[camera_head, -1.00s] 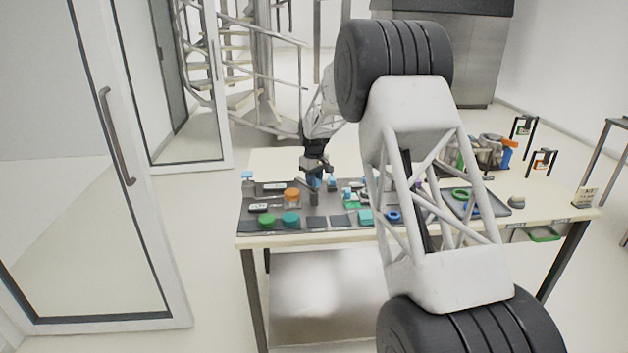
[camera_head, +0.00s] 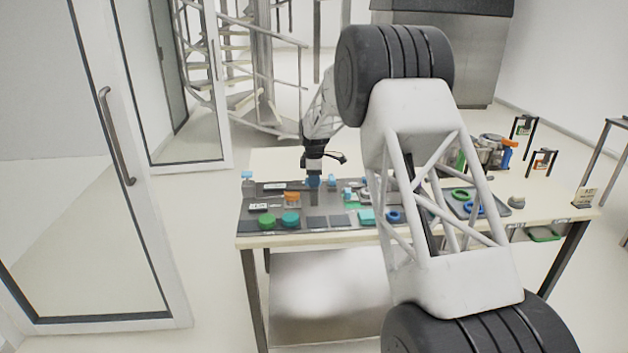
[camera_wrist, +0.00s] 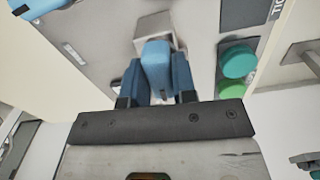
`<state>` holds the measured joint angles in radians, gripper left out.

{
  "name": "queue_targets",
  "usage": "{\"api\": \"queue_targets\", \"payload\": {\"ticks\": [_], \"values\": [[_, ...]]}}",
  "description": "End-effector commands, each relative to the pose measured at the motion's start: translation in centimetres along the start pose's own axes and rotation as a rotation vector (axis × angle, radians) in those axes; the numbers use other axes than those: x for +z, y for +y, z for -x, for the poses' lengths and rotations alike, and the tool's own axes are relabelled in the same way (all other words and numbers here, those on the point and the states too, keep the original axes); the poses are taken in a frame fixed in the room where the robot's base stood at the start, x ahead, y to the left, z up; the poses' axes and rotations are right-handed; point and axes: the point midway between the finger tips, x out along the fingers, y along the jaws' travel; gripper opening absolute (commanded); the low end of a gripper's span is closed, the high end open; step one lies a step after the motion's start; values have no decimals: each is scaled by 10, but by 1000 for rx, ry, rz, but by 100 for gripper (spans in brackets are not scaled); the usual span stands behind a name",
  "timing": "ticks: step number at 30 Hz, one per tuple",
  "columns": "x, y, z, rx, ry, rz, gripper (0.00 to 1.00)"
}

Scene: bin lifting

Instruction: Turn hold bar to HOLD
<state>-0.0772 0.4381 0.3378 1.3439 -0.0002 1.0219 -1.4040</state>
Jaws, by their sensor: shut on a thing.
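My gripper (camera_wrist: 157,88) is shut on a blue bar (camera_wrist: 157,62), which sits between its two blue fingers in the wrist view. The bar's far end meets a grey block (camera_wrist: 152,22). In the head view my gripper (camera_head: 313,181) is low over the panel (camera_head: 345,208), at a grey post (camera_head: 314,198). The fingers hide part of the bar. I cannot read any HOLD mark or tell which way the bar points relative to one.
Green round knobs (camera_head: 267,221) and an orange piece (camera_head: 291,196) are left of my gripper. A tray (camera_head: 490,207) with rings lies to the right. Several small blue and teal pieces are close by on the panel. The table's front edge (camera_head: 300,239) is clear.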

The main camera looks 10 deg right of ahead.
Motion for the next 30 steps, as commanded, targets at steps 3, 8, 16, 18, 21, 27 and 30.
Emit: {"api": "queue_targets", "payload": {"ticks": [3,8,16,18,21,27,30], "values": [[0,0,0,0,0,52,0],[0,0,0,0,0,93,0],[0,0,0,0,0,107,0],[0,0,0,0,0,106,0],[0,0,0,0,0,106,0],[0,0,0,0,0,106,51],[0,0,0,0,0,105,51]]}}
